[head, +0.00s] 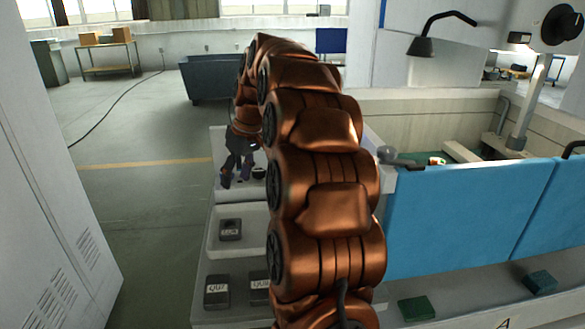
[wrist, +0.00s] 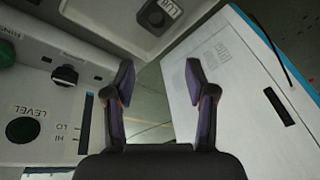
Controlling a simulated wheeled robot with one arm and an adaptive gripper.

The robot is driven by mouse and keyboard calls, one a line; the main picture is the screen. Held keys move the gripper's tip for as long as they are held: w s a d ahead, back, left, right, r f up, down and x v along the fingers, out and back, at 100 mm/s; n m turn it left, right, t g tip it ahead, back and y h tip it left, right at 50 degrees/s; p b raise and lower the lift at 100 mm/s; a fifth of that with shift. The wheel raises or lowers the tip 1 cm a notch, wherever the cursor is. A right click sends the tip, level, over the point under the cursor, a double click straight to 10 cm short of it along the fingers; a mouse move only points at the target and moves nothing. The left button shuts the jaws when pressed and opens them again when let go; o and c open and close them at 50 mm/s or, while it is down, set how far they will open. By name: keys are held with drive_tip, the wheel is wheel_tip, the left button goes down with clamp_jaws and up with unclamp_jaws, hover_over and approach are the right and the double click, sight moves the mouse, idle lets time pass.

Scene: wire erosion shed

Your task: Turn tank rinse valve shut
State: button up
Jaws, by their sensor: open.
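A white control panel (wrist: 35,95) fills the left of the wrist view. A green knob (wrist: 6,54) sits at its left edge, cut off by the frame, beside a partly visible label that seems to read RINSE. A black knob (wrist: 64,76) is to its right. I cannot tell for certain which is the tank rinse valve, or its turn position. My gripper (wrist: 160,72) is open and empty, with both fingers right of the knobs and touching neither. In the head view my gripper (head: 237,183) hangs over the white panel, left of my arm, which hides much of it.
A dark green round part (wrist: 22,130) marked LEVEL and a LO/HI slot (wrist: 85,122) are on the panel. Shelves (head: 212,262) below hold several dark blocks. A blue tank front (head: 470,215) stands right, a grey cabinet (head: 50,190) left.

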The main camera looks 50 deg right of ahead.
drive_tip(key=d+f+t+h, duration=0.1)
drive_tip(key=d+t+h, duration=0.1)
drive_tip(key=d, duration=2.2)
drive_tip(key=shift+a+p+x, duration=0.2)
drive_tip(key=shift+p+x, duration=0.1)
drive_tip(key=shift+x, duration=1.7)
drive_tip(key=shift+a+p+x, duration=0.15)
drive_tip(key=shift+p+x, duration=0.1)
drive_tip(key=shift+x, duration=1.7)
drive_tip(key=shift+s, duration=0.15)
drive_tip(key=c, duration=0.9)
